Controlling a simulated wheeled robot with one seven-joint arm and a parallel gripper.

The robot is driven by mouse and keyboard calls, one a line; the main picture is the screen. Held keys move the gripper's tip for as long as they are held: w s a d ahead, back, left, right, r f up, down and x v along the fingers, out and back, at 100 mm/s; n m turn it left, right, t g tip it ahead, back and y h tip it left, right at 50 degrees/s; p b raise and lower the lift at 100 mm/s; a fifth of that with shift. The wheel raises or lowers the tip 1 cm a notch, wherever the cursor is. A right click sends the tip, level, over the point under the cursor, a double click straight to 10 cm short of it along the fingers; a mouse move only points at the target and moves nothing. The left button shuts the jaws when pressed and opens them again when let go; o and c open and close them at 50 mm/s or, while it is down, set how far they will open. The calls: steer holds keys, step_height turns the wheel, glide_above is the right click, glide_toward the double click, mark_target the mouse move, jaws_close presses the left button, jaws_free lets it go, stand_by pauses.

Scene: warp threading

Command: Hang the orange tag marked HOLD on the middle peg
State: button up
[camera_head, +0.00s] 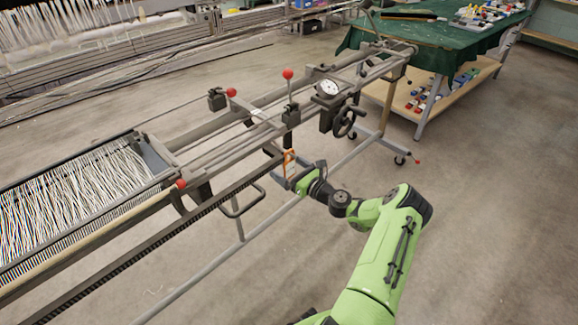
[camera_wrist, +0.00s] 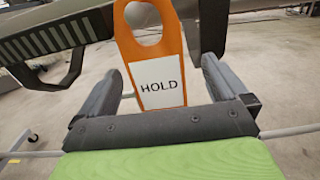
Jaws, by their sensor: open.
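The orange tag (camera_wrist: 172,43) has a white label reading HOLD and a round hole at its top. In the wrist view it stands upright between the two fingers of my gripper (camera_wrist: 165,88). The fingers are spread, with a gap visible on each side of the tag. In the head view the tag (camera_head: 288,160) is a small orange shape at the machine's front rail, just beyond my gripper (camera_head: 291,178). What holds the tag up is hard to make out. I cannot pick out the middle peg in either view.
The warp machine frame (camera_head: 215,150) runs diagonally, with a toothed rail, red-knobbed levers (camera_head: 288,74), a dial (camera_head: 328,87) and a handwheel (camera_head: 344,122). A curved handle (camera_head: 243,208) juts out left of my gripper. A green-covered table (camera_head: 440,45) stands behind. Floor at right is clear.

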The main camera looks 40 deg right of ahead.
steer(key=c, duration=1.1)
steer(key=shift+r+p, duration=0.55)
steer(key=shift+r, duration=0.1)
steer(key=shift+c, duration=0.3)
steer(key=s+p, duration=0.2)
steer(key=s, duration=0.5)
steer(key=shift+s+d, duration=0.25)
steer(key=shift+d, duration=0.15)
